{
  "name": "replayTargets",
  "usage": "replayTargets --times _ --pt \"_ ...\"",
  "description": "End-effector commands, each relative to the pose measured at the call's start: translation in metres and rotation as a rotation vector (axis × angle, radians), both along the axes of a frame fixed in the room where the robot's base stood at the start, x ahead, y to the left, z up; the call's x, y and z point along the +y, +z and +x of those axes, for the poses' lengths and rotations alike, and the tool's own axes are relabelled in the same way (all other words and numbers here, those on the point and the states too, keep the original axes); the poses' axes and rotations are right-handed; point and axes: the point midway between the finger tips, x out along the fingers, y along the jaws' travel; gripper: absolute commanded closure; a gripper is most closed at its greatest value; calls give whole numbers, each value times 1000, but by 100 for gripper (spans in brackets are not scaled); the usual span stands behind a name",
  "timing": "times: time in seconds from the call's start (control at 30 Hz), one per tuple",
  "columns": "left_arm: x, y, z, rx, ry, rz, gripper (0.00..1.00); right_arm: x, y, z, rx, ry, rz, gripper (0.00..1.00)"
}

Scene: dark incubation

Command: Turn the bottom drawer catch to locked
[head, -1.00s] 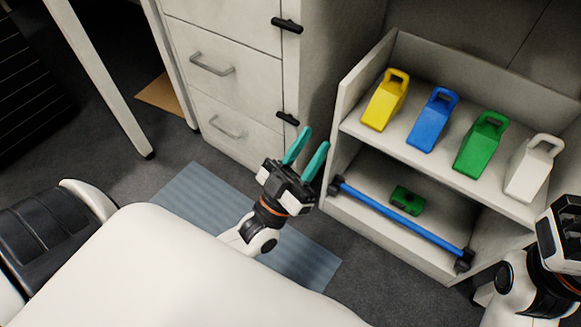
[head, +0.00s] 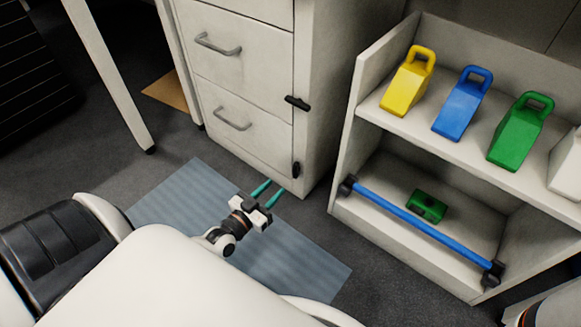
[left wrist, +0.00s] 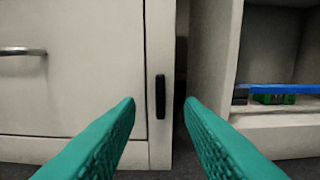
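The bottom drawer catch (head: 296,170) is a small black bar at the right edge of the bottom drawer (head: 240,125), low on the white cabinet. It stands upright. In the left wrist view the catch (left wrist: 160,96) is also vertical, on the narrow post right of the drawer front. My left gripper (head: 268,191) is open and empty, low in front of the cabinet and apart from the catch. In the left wrist view its teal fingers (left wrist: 160,105) point at the cabinet, with the catch between their tips in the picture. My right gripper's fingers are out of view.
Another black catch (head: 297,103) higher up lies nearly horizontal. A shelf unit (head: 345,145) right of the cabinet holds yellow, blue, green and white scoop-like containers, with a blue bar (head: 420,228) across its lower front. A blue-grey mat (head: 175,195) lies on the floor.

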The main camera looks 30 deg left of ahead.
Motion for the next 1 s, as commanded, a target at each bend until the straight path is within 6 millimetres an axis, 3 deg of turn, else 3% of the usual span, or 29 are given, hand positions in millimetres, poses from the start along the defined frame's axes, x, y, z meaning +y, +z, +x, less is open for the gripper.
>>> replayTargets --times 0.2,0.4,0.83,0.87,1.0 --pt "-4 -4 47 -7 1 -2 65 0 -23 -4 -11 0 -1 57" --pt "-6 -2 75 -5 1 -1 65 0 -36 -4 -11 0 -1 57" --pt "-7 0 86 -2 0 -1 65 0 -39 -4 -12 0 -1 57" --pt "-7 0 86 -2 0 -1 67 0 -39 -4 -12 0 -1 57" --pt "-7 0 86 -2 0 -1 90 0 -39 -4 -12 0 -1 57"
